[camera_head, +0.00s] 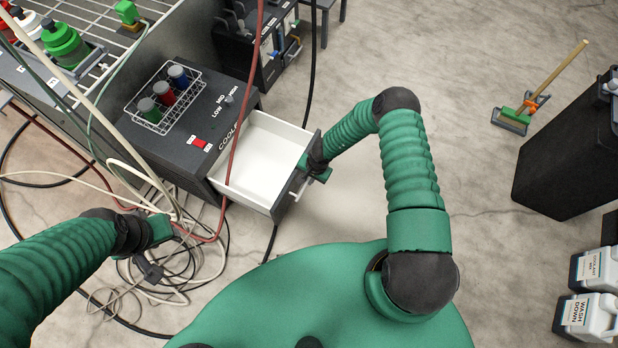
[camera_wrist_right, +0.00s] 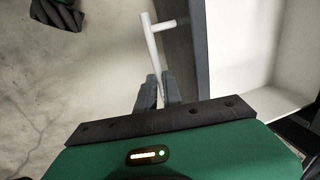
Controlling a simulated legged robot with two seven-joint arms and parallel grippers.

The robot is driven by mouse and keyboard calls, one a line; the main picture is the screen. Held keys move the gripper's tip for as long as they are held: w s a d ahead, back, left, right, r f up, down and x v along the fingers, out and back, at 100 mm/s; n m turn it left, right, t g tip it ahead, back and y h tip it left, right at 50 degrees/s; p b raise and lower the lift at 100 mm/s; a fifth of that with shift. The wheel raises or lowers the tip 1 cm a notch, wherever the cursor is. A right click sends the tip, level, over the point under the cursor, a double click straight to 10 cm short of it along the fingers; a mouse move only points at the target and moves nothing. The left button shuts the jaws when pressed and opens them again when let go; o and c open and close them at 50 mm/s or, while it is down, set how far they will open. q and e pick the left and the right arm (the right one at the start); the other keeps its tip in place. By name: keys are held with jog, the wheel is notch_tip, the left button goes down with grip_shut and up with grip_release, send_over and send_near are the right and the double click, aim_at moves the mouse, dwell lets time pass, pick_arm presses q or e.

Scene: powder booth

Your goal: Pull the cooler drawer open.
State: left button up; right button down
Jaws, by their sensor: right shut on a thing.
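The cooler (camera_head: 190,125) is a dark box with a drawer (camera_head: 262,155) pulled out from its front. The drawer is white inside and empty. Its light bar handle (camera_head: 298,186) runs along the dark front panel, and it also shows in the wrist view (camera_wrist_right: 152,45). My right gripper (camera_head: 308,172) is at the drawer front, shut on the handle; in the wrist view its dark fingers (camera_wrist_right: 158,92) are on either side of the bar. My left gripper (camera_head: 165,228) is over the floor near the hoses, left of the drawer; its fingertips are too unclear to judge.
A wire basket (camera_head: 165,98) with coloured canisters stands on the cooler. Hoses and cables (camera_head: 170,265) lie tangled on the floor at left. A black bin (camera_head: 570,150) and white jugs (camera_head: 590,315) stand at right.

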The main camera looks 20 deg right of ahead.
jog(key=shift+d, duration=0.1)
jog(key=c, duration=1.5)
grip_release()
notch_tip(320, 180, up, 16)
jog(key=s+d+p, duration=0.2)
jog(key=p, duration=0.5)
jog(key=shift+s+r+p, duration=0.2)
jog(key=shift+s+p, duration=0.1)
